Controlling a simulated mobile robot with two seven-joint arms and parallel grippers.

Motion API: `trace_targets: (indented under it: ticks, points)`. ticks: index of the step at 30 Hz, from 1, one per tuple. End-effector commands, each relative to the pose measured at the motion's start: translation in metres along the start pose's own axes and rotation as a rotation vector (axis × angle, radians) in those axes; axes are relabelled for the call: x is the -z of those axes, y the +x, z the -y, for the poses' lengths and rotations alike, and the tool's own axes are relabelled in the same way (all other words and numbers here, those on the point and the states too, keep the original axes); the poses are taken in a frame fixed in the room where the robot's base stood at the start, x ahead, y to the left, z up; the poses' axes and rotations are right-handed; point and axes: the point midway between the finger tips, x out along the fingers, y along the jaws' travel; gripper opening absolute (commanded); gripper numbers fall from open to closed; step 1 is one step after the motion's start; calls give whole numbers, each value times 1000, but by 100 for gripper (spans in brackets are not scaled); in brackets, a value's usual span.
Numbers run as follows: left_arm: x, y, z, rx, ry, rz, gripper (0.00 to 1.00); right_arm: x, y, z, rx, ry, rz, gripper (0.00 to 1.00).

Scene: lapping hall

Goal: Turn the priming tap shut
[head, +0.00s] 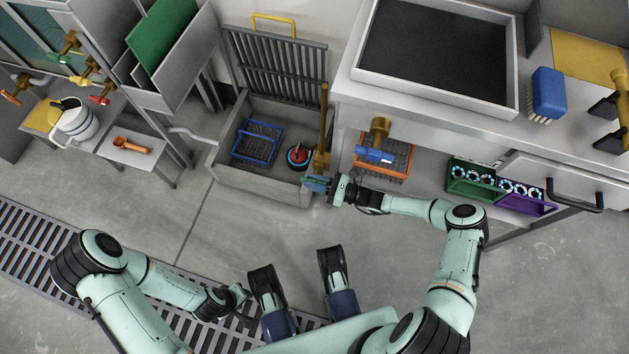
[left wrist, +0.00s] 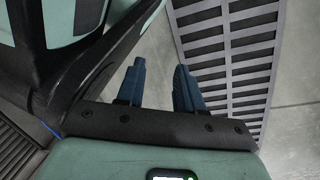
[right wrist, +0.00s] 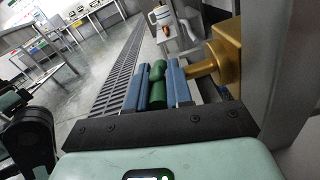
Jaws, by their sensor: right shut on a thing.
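The priming tap appears to be the brass tap (head: 323,130) at the right edge of the floor basin; its brass body (right wrist: 227,50) fills the right of the right wrist view. My right gripper (head: 318,184) is at its lower part. In the right wrist view the blue fingers (right wrist: 157,88) are shut on the tap's green handle (right wrist: 157,90), which lies lengthwise between them. The fingers largely hide the handle in the head view. My left gripper (left wrist: 157,88) is open and empty above the floor, away from the tap.
The concrete basin (head: 226,160) holds a blue basket (head: 257,143) and a red-and-black round thing (head: 298,156). A blue-handled brass tap (head: 380,130) is above an orange crate (head: 384,176) to the right. The bench (head: 430,115) overhangs there. Open floor lies in front.

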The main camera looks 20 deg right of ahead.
Motion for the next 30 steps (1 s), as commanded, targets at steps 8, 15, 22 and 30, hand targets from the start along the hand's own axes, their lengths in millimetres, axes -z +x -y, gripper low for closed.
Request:
trace_targets:
  ticks: [8,15,22,30]
  points:
    - [-29,21,24,47,-34,108,36,6,0,1,-18,5,97,0]
    - [-40,23,32,64,-45,146,36,3,-1,0,-25,5,133,0]
    - [-39,22,31,62,-44,144,36,3,-1,0,-25,6,131,40]
    - [-39,22,31,62,-43,143,36,2,0,0,-26,4,134,45]
